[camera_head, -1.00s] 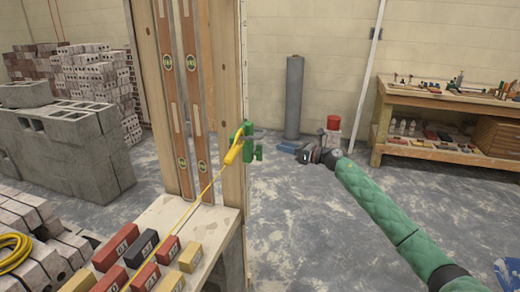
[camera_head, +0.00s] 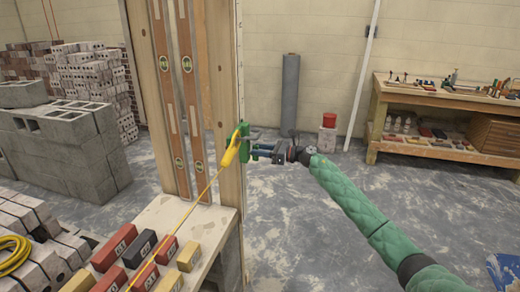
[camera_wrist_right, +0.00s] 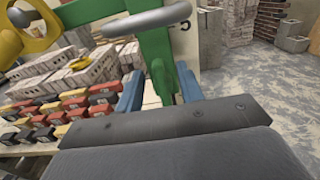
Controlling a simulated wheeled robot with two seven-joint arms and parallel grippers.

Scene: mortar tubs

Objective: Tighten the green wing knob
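The green clamp-like fitting (camera_head: 243,142) that carries the green wing knob is on the wooden post, at its right edge in the head view. In the right wrist view a green upright part (camera_wrist_right: 158,50) reaches down between my fingers; I cannot tell exactly which part is the knob. My right gripper (camera_head: 262,151) is at the fitting from the right. In the wrist view its blue fingers (camera_wrist_right: 159,88) stand apart, one on each side of the green part, with a gap visible at the left. My left gripper is not in view.
A yellow line holder (camera_head: 231,152) with a taut yellow string sits just left of the fitting. The wooden post (camera_head: 228,190) stands beside it. A ledge (camera_head: 215,222) with several small coloured blocks lies below.

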